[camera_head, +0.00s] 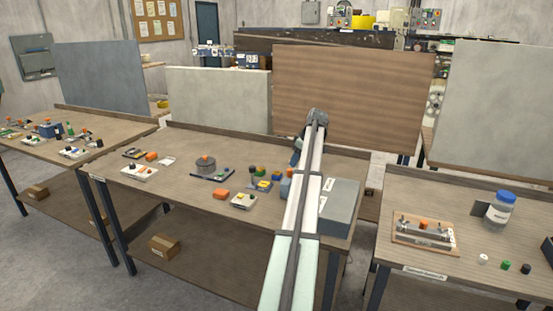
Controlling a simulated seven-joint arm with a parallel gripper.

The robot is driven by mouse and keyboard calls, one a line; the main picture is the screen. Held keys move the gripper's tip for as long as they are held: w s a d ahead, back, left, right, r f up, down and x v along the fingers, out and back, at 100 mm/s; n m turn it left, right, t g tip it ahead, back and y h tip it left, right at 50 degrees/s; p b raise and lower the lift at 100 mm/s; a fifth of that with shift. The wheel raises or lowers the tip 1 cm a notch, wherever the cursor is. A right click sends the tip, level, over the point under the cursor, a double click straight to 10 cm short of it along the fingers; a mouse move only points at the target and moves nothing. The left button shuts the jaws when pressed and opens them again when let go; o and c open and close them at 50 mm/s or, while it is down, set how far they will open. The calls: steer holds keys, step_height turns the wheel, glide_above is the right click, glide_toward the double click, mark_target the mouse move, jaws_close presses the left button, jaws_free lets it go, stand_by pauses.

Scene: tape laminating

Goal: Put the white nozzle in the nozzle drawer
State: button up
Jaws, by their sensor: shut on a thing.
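My gripper (297,152) is a dark shape beside the far end of my arm, above the back of the middle table. My arm and wrist hide most of it. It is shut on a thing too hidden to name. A small white piece (483,258), perhaps a nozzle, stands on the right table, left of a green piece (505,265) and a black piece (526,269). A grey box (341,203) with a white label stands at the right end of the middle table, right of my arm. I cannot tell whether it holds the nozzle drawer.
The middle table (185,145) carries an orange block (221,194), a round grey device (205,163) and several small parts. The right table holds a wooden fixture (423,233) and a blue-lidded jar (498,211). Upright panels (350,90) stand behind the tables.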

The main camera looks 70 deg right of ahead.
steer(key=s+a+n, duration=0.1)
steer(key=s, duration=0.5)
steer(key=shift+s+a+f+n+y, duration=0.15)
steer(key=shift+a+f+n+y, duration=0.15)
steer(key=shift+f+n, duration=0.1)
steer(key=shift+f, duration=0.1)
steer(key=shift+f, duration=4.1)
steer(key=shift+f, duration=0.65)
steer(key=o, duration=1.2)
steer(key=v, duration=1.3)
steer(key=shift+s+r, duration=0.15)
steer(key=shift+r, duration=0.15)
